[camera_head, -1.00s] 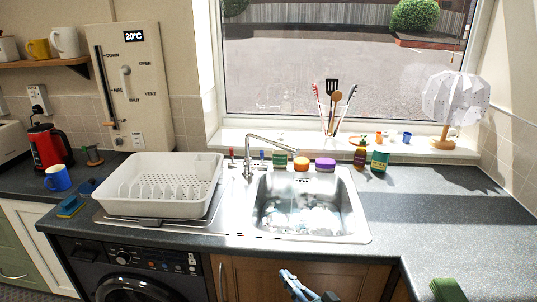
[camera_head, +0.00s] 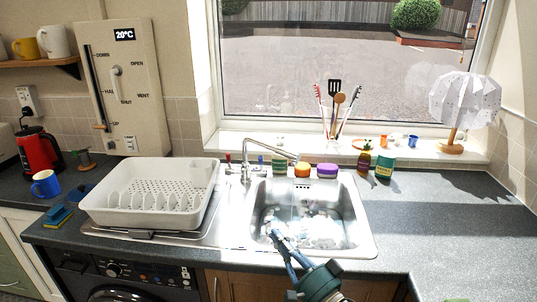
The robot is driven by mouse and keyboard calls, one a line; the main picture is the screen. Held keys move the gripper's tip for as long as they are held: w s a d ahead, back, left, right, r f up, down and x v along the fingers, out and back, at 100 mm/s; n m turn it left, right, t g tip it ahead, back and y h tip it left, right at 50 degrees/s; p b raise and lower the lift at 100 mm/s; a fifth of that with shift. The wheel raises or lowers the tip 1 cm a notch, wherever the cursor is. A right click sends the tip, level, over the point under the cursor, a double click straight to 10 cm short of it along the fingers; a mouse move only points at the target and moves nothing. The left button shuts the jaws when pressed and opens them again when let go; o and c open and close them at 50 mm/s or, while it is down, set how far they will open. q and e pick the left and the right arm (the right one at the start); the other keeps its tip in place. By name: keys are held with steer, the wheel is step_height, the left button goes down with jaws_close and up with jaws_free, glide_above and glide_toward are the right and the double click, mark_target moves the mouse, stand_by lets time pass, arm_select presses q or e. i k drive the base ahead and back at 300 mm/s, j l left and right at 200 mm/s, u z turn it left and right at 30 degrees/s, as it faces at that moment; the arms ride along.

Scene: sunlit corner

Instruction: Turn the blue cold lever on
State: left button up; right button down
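The blue cold lever (camera_head: 262,157) is a small upright handle on the right of the chrome tap (camera_head: 246,168), behind the steel sink (camera_head: 364,236). A red lever (camera_head: 228,158) stands on the tap's left side. My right gripper (camera_head: 275,232) reaches up from the bottom of the view, its blue-grey fingers over the front left part of the sink basin. It is well in front of the blue lever and apart from it. The fingers lie close together in this view, and their gap is unclear. My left gripper is not in view.
A white dish rack (camera_head: 140,217) fills the drainer left of the tap. A green sponge (camera_head: 278,165), an orange-topped jar (camera_head: 302,170) and a purple-topped jar (camera_head: 327,171) stand right of the blue lever. Bottles (camera_head: 384,167) stand farther right. The right worktop (camera_head: 450,220) is mostly clear.

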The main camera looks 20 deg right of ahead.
mark_target(261, 172)
steer(key=i+l, duration=0.25)
steer(key=i, duration=0.15)
steer(key=i+l, duration=0.25)
steer(key=i, duration=0.15)
steer(key=i+l, duration=0.25)
steer(key=i, duration=0.1)
